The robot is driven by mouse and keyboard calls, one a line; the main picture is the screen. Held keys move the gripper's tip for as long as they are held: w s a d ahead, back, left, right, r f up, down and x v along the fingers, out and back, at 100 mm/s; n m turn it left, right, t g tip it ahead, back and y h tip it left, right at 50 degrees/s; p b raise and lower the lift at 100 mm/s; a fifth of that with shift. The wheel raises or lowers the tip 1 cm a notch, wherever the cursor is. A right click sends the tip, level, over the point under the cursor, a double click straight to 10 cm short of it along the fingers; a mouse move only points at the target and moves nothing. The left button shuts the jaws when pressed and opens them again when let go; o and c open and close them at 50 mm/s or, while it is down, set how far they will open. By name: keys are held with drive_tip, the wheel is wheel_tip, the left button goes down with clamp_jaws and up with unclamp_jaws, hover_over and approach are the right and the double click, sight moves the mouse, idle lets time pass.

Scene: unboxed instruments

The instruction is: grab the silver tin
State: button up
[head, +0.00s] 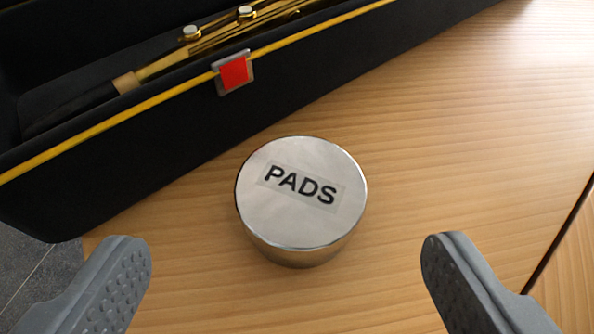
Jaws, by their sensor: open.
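The silver tin (295,222) is a round, shiny metal tin with a label reading "PADS" on its lid. It stands upright on the wooden table in the middle of the head view. My gripper (286,262) is open and empty. One grey finger shows at the lower left and the other at the lower right. In the picture the tin lies between and a little beyond the fingertips, with a clear gap on both sides. No finger appears to touch it.
A black instrument case (140,140) with yellow trim and a red-faced latch (234,72) lies open behind the tin, holding a brass instrument (215,38). The wooden table (470,130) is clear to the right. A table edge and grey floor (35,275) show at lower left.

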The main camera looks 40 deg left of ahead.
sight(302, 194)
drive_tip(key=x, duration=0.1)
drive_tip(key=b+x, duration=0.1)
drive_tip(key=x, duration=0.1)
drive_tip(key=b+x, duration=0.1)
drive_tip(key=shift+w+d+f, duration=0.2)
drive_tip(key=shift+d+f, duration=0.05)
drive_tip(key=shift+f, duration=0.1)
drive_tip(key=shift+w+a+f, duration=0.15)
drive_tip(key=shift+w+a, duration=0.15)
drive_tip(key=shift+w, duration=0.05)
drive_tip(key=shift+c, duration=0.2)
drive_tip(key=c, duration=1)
